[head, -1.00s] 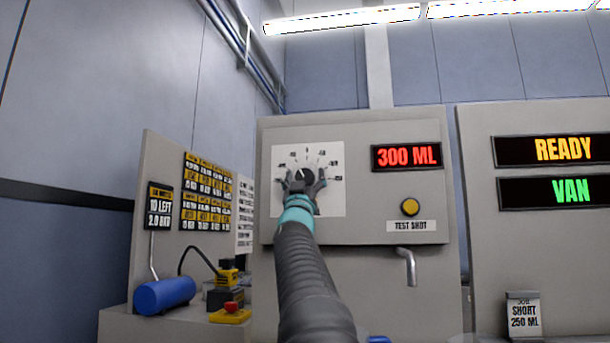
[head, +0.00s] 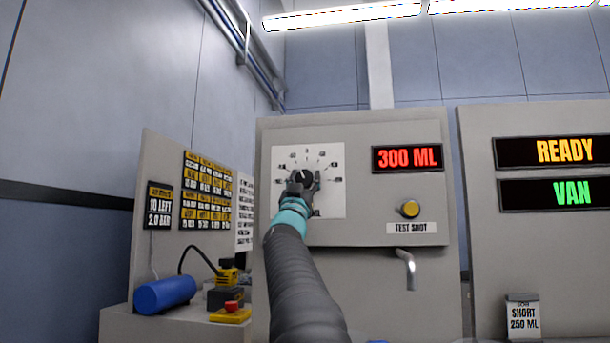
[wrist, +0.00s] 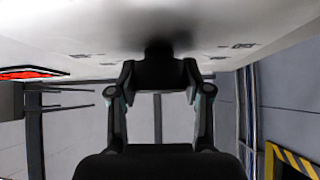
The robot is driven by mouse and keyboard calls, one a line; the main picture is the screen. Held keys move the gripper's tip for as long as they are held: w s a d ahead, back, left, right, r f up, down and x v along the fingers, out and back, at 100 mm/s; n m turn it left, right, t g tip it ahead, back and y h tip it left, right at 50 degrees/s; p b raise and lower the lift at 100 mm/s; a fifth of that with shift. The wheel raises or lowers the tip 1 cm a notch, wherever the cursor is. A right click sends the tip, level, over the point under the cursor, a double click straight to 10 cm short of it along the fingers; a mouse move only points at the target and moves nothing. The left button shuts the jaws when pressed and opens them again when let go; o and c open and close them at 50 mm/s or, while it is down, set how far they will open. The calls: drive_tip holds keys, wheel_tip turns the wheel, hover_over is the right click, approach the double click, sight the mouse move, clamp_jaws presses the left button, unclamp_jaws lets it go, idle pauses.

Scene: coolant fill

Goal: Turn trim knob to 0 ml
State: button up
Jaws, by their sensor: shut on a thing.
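The trim knob (head: 304,176) is a dark round knob with a pale pointer mark, in the middle of a white dial plate (head: 332,205) with marks around it. In the head view my gripper (head: 303,183) is shut on the knob, and its fingers hide the knob's lower part. The pointer looks tilted up and to the left; the dial numbers are too small to read. In the wrist view the dark knob (wrist: 158,50) sits between my fingers against the pale panel. A display (head: 407,158) right of the dial reads 300 ML in red.
A yellow TEST SHOT button (head: 410,208) and a metal spout (head: 406,268) are right of the dial. Another panel shows READY (head: 552,150) and VAN (head: 553,191). A card (head: 523,317) reads SHORT 250 ML. A blue cylinder (head: 165,295) lies at left.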

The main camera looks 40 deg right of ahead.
drive_tip(key=m+g+h+p, duration=0.1)
drive_tip(key=m+g, duration=0.1)
drive_tip(key=m, duration=0.1)
drive_tip(key=shift+r+g+h, duration=0.15)
drive_tip(key=shift+g+h, duration=0.15)
drive_tip(key=shift+g, duration=0.1)
drive_tip(key=shift+m+g+h, duration=0.7)
drive_tip(key=shift+m+g, duration=2)
drive_tip(key=shift+m, duration=0.7)
drive_tip(key=o, duration=1.2)
drive_tip(key=shift+c, duration=0.2)
drive_tip(key=shift+f, duration=0.2)
drive_tip(key=v, duration=1.2)
drive_tip(key=shift+r, duration=0.1)
